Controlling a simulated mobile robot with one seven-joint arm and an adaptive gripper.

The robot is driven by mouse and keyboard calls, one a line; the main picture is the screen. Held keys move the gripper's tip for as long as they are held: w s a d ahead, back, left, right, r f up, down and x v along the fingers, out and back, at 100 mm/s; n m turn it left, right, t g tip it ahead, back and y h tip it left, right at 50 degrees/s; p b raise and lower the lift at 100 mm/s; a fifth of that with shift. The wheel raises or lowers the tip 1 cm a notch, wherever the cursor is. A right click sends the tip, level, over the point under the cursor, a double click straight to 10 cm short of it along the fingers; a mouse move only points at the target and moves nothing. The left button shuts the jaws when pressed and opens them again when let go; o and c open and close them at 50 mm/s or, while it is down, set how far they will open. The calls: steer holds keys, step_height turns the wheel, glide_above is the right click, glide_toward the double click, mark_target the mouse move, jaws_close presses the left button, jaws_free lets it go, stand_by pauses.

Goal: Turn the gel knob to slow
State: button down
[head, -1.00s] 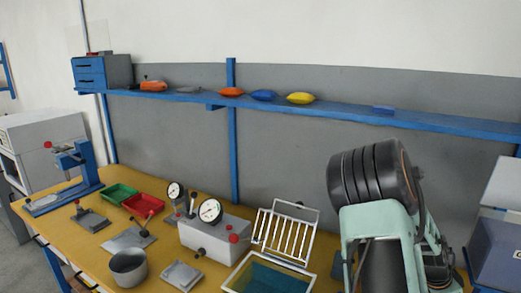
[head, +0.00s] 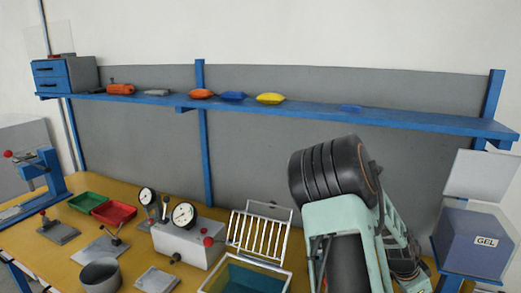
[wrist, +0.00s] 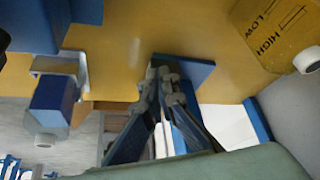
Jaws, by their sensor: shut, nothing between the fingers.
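A blue-grey box labelled GEL (head: 474,238) stands at the far right in the head view, with a pale panel above it. I cannot make out a knob on it there. In the wrist view my gripper (wrist: 162,76) is shut and empty, its fingertips close together in front of the yellow table and a blue piece. A yellow plate marked LOW and HIGH (wrist: 277,28) is at the upper right, with a white round knob (wrist: 307,60) at its edge. I cannot tell whether this is the gel knob. No word SLOW is readable.
A blue block with a white round end (wrist: 46,138) is at the left in the wrist view. The yellow table holds a grey gauge box (head: 188,245), a white rack (head: 258,232), red (head: 114,214) and green bins and a metal pot (head: 100,275). A blue shelf (head: 300,108) runs behind.

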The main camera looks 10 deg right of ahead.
step_height(320, 180, up, 6)
steer(key=p, duration=0.4)
